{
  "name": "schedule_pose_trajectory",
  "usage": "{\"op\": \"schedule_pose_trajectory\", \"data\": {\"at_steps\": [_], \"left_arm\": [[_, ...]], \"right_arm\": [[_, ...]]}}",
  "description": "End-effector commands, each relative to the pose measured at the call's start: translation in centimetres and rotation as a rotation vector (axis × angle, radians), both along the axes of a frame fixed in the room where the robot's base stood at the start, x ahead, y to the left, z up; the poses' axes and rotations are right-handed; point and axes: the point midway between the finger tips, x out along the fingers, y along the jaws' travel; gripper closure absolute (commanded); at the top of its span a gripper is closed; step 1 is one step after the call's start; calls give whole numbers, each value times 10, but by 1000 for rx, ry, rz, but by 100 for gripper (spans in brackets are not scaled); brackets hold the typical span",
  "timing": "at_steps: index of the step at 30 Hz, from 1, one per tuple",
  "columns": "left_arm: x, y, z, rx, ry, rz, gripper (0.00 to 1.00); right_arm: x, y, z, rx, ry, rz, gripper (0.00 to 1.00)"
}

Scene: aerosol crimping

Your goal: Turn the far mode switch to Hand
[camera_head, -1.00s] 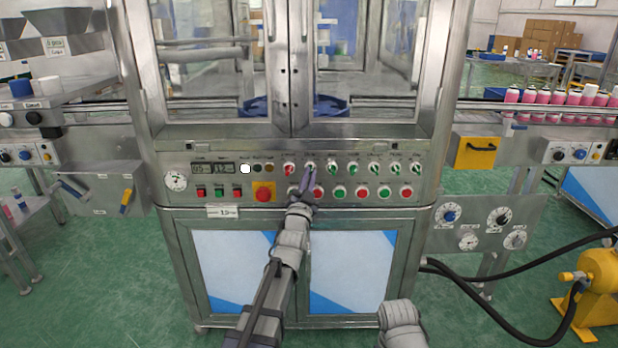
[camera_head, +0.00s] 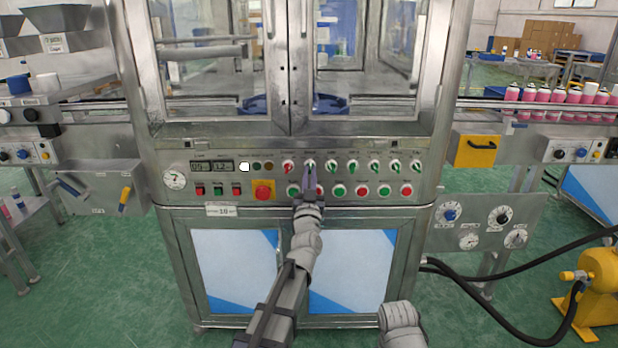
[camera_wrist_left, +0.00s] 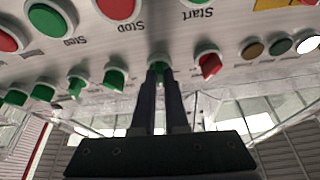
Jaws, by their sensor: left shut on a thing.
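A row of small selector switches runs along the top of the steel machine's control panel (camera_head: 340,182). The second from the left, a green switch (camera_head: 310,164), is between the fingertips of my left gripper (camera_head: 310,172). In the left wrist view the panel appears upside down, and the fingers (camera_wrist_left: 160,72) are shut on this green switch (camera_wrist_left: 160,59). The fingers partly cover its knob, so its exact angle is hard to tell. A red switch (camera_head: 288,168) is just left of it. The switch labels are too small to read. My right gripper is not in view.
Green and red push buttons (camera_head: 362,191) line the row below, close to my left fingers. A red emergency stop on a yellow plate (camera_head: 263,190) is to their left. Glass doors (camera_head: 360,60) stand above the panel. The green floor (camera_head: 100,290) is open in front.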

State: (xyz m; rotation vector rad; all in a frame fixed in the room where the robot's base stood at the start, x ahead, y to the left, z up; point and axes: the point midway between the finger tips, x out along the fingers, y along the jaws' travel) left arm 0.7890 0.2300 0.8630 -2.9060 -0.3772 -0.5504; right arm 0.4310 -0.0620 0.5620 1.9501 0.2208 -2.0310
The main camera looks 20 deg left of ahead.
Motion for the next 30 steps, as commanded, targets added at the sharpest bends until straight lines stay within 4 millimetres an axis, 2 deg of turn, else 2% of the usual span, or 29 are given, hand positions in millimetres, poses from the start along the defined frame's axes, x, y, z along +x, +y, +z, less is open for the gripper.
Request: {"op": "schedule_pose_trajectory", "data": {"at_steps": [15,30], "left_arm": [[2,-4,3,-425,-125,2,100],[2,-5,2,-609,-180,2,100]], "right_arm": [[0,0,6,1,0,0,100],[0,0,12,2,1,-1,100]]}}
